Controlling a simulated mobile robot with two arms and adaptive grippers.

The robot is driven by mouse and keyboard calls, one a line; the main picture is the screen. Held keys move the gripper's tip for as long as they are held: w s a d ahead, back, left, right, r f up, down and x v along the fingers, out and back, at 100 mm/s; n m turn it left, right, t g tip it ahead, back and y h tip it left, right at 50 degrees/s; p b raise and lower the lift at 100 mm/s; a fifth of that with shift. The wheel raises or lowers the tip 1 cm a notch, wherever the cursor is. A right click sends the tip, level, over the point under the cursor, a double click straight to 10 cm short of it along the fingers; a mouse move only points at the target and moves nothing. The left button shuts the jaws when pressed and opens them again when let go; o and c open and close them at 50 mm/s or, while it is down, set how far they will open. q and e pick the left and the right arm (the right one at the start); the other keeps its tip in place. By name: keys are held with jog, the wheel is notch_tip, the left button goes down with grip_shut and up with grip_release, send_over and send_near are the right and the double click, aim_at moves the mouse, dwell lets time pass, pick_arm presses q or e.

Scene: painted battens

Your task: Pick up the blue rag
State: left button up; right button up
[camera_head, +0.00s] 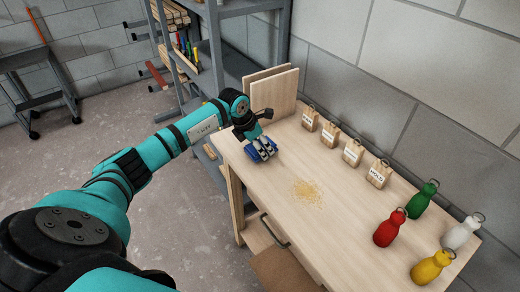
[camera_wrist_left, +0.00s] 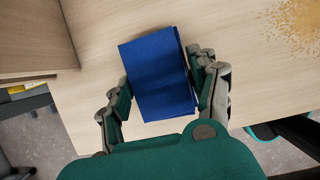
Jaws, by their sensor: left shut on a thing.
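The blue rag (camera_wrist_left: 157,75) is a folded blue cloth. In the left wrist view it lies between the two fingers of my left gripper (camera_wrist_left: 160,90), which press on its left and right sides. In the head view the rag (camera_head: 262,154) shows as a small patch of blue under my left gripper (camera_head: 264,147), near the left end of the wooden table (camera_head: 340,225). I cannot tell whether the rag touches the tabletop. My right gripper is not in view.
Sawdust (camera_head: 308,192) lies mid-table. Several tagged blocks (camera_head: 330,136) line the back edge. Red (camera_head: 389,229), green (camera_head: 422,200), white (camera_head: 461,233) and yellow (camera_head: 432,267) bottles stand at the right. Upright boards (camera_head: 272,92) stand at the table's far left corner, beside a grey shelf (camera_head: 215,60).

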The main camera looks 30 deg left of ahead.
pick_arm(q)
jog(key=shift+s+d+r+b, duration=0.1)
jog(key=shift+s+r+b, duration=0.2)
jog(key=shift+r, duration=0.2)
jog(key=shift+s+d+r+b, duration=0.1)
jog(key=shift+s+r+b, duration=0.15)
jog(key=shift+r, duration=0.2)
jog(key=s+d+b, duration=0.1)
jog(key=s, duration=0.3)
jog(key=s+d+r+b, duration=0.1)
jog(key=s+d, duration=0.1)
jog(key=s, duration=0.2)
jog(key=s+d+b, duration=0.2)
jog(key=s, duration=0.3)
jog(key=shift+d+r, duration=0.1)
jog(key=shift+r, duration=0.15)
jog(key=shift+s+d+r, duration=0.15)
jog(key=shift+s, duration=0.3)
